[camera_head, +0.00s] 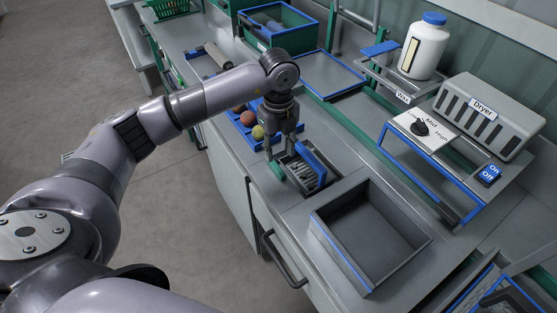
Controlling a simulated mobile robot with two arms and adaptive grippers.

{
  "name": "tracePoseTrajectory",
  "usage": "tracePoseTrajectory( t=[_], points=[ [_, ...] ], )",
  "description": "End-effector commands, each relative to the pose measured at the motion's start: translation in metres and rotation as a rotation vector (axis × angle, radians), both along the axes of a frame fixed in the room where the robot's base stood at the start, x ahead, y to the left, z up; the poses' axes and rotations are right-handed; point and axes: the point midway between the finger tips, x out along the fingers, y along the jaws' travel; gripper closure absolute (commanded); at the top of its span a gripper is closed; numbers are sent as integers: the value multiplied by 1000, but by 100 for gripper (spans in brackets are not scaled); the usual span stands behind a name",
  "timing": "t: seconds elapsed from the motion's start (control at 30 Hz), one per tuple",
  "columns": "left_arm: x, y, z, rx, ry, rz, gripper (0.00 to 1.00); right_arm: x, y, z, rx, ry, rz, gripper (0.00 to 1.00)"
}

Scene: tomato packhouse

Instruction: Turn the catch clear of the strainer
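My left arm reaches in from the left, and its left gripper (284,148) points down over the counter at a small dark tray with a ribbed or slotted bottom (297,176), which looks like the strainer. A blue bar (318,162) stands along the tray's right side, close to the gripper; it may be the catch, but I cannot tell for sure. A small green piece (276,170) shows at the tray's left, just below the gripper. The fingertips are small and partly hidden, so I cannot tell whether they touch or hold anything. My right gripper is out of view.
A grey open bin (343,258) stands in front of the tray. A blue-edged holder with red and yellow-green tomatoes (247,118) lies just left of the gripper. A dryer (487,116), a dial plate (424,129) and a white bottle (423,52) stand on raised shelves at right.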

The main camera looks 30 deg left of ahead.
Motion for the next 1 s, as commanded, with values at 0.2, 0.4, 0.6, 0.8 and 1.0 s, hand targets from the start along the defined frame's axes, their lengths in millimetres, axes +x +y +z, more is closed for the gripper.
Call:
tracePoseTrajectory(
  t=[0.2,0.4,0.6,0.8,1.0],
  points=[
    [0,0,35,0,-1,1,63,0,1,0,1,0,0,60],
    [0,0,45,0,1,1,63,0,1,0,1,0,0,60],
    [0,0,46,0,1,1,63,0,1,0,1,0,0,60],
    [0,0,45,0,1,0,63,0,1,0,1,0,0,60],
    [0,0,45,0,1,0,63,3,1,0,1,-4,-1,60]
  ],
)
